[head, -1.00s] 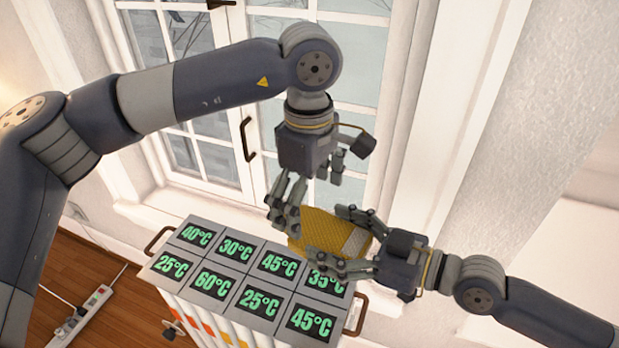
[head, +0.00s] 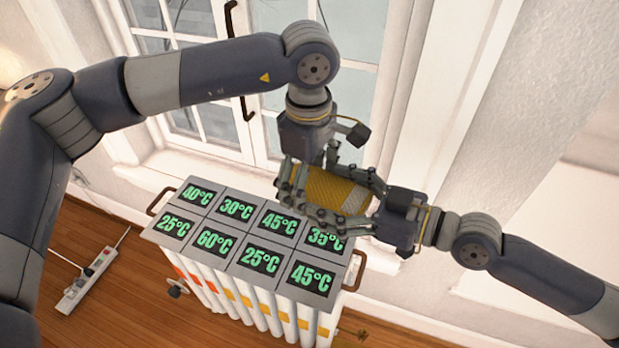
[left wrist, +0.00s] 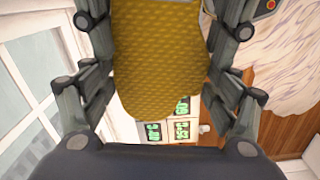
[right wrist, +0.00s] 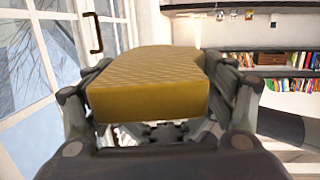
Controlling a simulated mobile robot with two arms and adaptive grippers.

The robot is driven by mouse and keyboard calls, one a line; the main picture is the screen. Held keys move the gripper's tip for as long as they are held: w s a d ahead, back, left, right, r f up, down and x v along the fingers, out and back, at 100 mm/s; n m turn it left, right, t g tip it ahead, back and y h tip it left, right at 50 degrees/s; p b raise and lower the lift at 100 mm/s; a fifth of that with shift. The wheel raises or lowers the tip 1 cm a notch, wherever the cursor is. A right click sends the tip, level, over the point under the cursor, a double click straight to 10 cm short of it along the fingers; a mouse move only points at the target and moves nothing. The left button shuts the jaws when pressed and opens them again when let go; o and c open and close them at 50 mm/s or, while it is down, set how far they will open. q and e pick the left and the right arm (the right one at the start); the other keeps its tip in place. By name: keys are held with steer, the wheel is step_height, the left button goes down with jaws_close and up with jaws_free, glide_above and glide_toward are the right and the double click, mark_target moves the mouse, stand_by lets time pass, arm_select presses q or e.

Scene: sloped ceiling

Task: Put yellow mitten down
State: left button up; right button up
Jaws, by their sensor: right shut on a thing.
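The yellow mitten (head: 335,190) has a quilted surface and a pale cuff. It is held above the top of the heater with temperature displays (head: 228,225). My right gripper (head: 325,192) is shut on the mitten from the right. My left gripper (head: 308,178) comes from above, at the mitten's left end. In the left wrist view its fingers stand spread on both sides of the mitten (left wrist: 160,65); contact there is unclear. The right wrist view shows the mitten (right wrist: 150,95) lying between the right fingers.
The heater's top is flat and shows several green temperature readings, with a handle at each end. A window (head: 185,75) stands close behind. A power strip (head: 86,280) lies on the wooden floor at left. Shelves with books (right wrist: 285,72) show in the right wrist view.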

steer(key=o, duration=1.1)
steer(key=shift+r, duration=0.2)
